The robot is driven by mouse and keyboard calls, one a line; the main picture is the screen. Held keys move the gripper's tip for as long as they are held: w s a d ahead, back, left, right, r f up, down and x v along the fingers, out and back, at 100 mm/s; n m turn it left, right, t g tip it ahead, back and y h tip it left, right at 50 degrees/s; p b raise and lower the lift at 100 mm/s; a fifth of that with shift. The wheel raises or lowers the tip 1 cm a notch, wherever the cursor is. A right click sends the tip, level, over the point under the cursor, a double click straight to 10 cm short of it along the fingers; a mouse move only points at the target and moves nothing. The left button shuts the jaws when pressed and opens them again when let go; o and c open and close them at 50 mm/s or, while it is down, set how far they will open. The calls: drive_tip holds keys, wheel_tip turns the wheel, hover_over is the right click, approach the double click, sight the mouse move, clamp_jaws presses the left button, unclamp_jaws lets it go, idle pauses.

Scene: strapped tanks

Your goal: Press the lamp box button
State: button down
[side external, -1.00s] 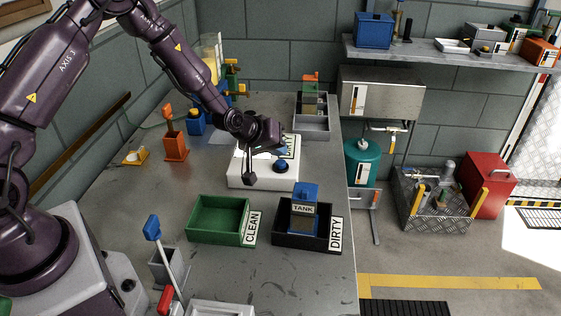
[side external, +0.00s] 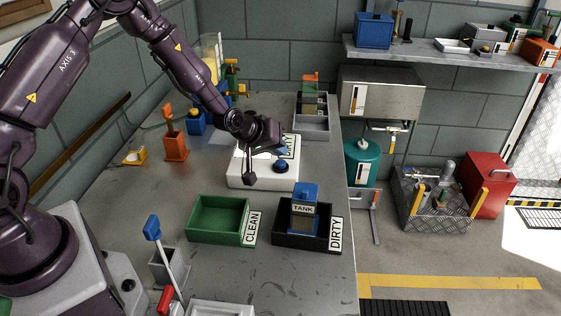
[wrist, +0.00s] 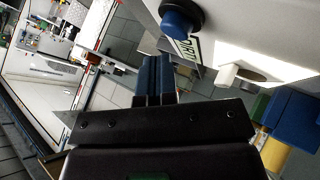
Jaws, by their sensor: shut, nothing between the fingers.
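The lamp box is a low white box (side external: 262,178) on the bench, behind the green and black trays. Its blue button (side external: 281,166), in a dark ring, is on the top face. In the wrist view the blue button (wrist: 180,20) is at the top, on the white box (wrist: 255,25), and appears clear of the fingers. My gripper (wrist: 155,70) is shut and empty, its dark fingers side by side below the button in the picture. In the side external view the end of my arm is over the back of the box and hides part of it; the fingertips are hard to make out there.
A green CLEAN tray (side external: 193,222) and a black DIRTY tray (side external: 290,241) holding a blue TANK piece (side external: 304,208) stand in front of the box. A grey tray (side external: 312,128) is behind right, an orange holder (side external: 175,148) to the left.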

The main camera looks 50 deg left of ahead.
sight(278, 161)
drive_tip(key=shift+f, duration=0.15)
drive_tip(key=shift+f, duration=0.25)
drive_tip(key=shift+f, duration=0.5)
idle(0.7)
drive_tip(key=shift+r, duration=0.9)
drive_tip(key=shift+r, duration=0.1)
drive_tip(key=shift+r, duration=2.45)
